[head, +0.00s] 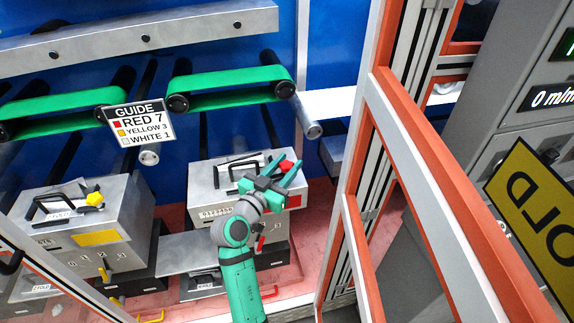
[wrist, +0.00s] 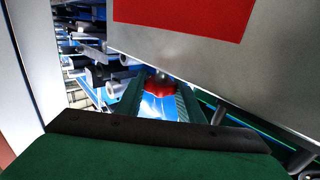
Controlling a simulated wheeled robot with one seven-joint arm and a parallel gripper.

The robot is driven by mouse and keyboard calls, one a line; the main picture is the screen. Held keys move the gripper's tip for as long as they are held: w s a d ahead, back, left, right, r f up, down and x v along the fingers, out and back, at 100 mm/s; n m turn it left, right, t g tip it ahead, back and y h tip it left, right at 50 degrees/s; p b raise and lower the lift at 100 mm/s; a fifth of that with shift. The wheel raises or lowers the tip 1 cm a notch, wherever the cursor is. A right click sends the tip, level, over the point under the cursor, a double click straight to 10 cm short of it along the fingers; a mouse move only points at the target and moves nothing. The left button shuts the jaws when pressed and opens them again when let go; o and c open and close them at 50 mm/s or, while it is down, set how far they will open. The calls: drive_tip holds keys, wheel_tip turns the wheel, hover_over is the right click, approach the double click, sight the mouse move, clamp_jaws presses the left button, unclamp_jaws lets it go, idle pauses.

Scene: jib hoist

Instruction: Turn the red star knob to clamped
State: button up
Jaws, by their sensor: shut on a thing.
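The red star knob (head: 286,166) sits on top of the grey box with the red label (head: 295,202), at its right end. My green gripper (head: 288,168) reaches over this box from the front, with a finger on either side of the knob. In the wrist view the red knob (wrist: 160,84) shows between the two fingers (wrist: 158,98), and the gripper is shut on it. The fingers hide parts of the knob, and I cannot read its clamped mark or its angle.
A similar grey box with a yellow knob (head: 95,199) and yellow label stands at left. Green belts (head: 230,83) run above. An orange-edged frame (head: 385,170) stands close at right.

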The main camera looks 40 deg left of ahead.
drive_tip(key=shift+m+h, duration=1)
drive_tip(key=shift+h, duration=0.7)
drive_tip(key=shift+d, duration=0.1)
drive_tip(key=o, duration=1.1)
drive_tip(key=shift+w, duration=0.1)
drive_tip(key=shift+c, duration=0.2)
drive_tip(key=shift+s, duration=0.55)
drive_tip(key=s+a, duration=0.1)
drive_tip(key=s, duration=0.9)
drive_tip(key=shift+a, duration=0.1)
